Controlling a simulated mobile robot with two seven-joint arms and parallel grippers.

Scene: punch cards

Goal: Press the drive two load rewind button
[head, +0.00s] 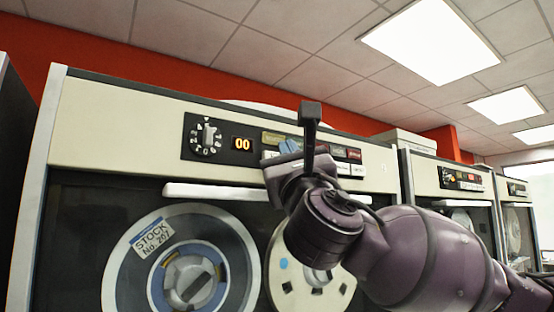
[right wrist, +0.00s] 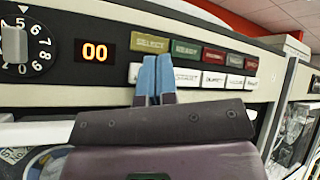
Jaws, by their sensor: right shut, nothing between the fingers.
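A tape drive with a cream panel (head: 110,120) fills the front of the head view. Its button block (right wrist: 205,62) has an upper row of coloured buttons, with a yellow SELECT button (right wrist: 150,43) at left, and a lower row of white buttons. The leftmost white button (right wrist: 133,73) is mostly hidden behind my fingers; its label cannot be read. My right gripper (right wrist: 156,62) is shut and empty, its blue fingertips in front of the left end of the block. It also shows in the head view (head: 289,147). I cannot tell whether it touches. My left gripper is not in view.
A dial (head: 207,137) and an orange 00 display (head: 242,144) sit left of the buttons. A handle bar (head: 225,192) runs below the panel, above a tape reel (head: 130,270). More drives (head: 455,180) stand to the right.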

